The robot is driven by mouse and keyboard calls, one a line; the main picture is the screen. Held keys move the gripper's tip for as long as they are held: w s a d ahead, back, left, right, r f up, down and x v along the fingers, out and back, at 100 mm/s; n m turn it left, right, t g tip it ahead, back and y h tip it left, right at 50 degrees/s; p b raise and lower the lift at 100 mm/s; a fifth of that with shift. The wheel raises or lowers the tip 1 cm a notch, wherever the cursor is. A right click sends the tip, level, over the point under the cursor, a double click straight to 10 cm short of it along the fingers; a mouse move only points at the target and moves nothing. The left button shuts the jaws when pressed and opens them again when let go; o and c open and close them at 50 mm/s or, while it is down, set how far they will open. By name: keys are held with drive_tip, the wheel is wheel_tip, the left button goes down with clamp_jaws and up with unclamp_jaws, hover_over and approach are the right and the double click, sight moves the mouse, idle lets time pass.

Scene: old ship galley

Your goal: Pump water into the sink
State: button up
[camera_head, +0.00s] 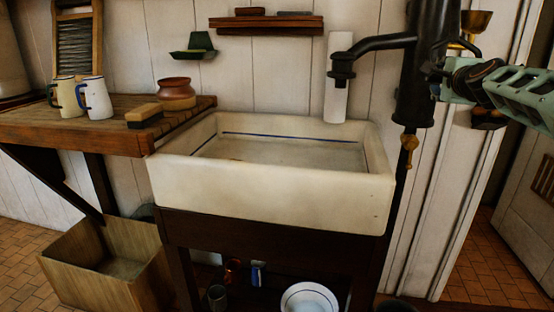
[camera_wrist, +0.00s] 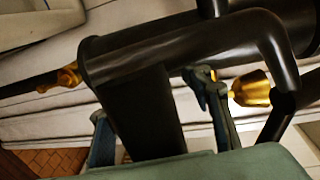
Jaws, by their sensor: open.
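The white sink (camera_head: 270,195) stands in the middle of the head view, with a grey basin floor and a blue line inside. I cannot make out water in it. The black pump (camera_head: 416,65) rises at its right rear, and its spout (camera_head: 375,45) reaches left over the sink. My gripper (camera_head: 441,76) comes from the right and is close to the pump's right side. In the wrist view my gripper (camera_wrist: 150,95) has its fingers apart, with a thick black part of the pump (camera_wrist: 145,115) showing between them. I cannot tell whether they touch it.
A wooden counter (camera_head: 60,128) on the left holds two mugs (camera_head: 95,98), a brown pot (camera_head: 176,93) and a brush (camera_head: 143,115). A wooden bin (camera_head: 105,270) stands below. A brass tap (camera_head: 408,148) hangs under the pump. A brass cup (camera_wrist: 250,88) is beside one finger.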

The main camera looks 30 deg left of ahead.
drive_tip(key=shift+s, duration=0.1)
drive_tip(key=shift+b+v, duration=3.15)
drive_tip(key=shift+v, duration=1.75)
drive_tip(key=shift+c, duration=0.8)
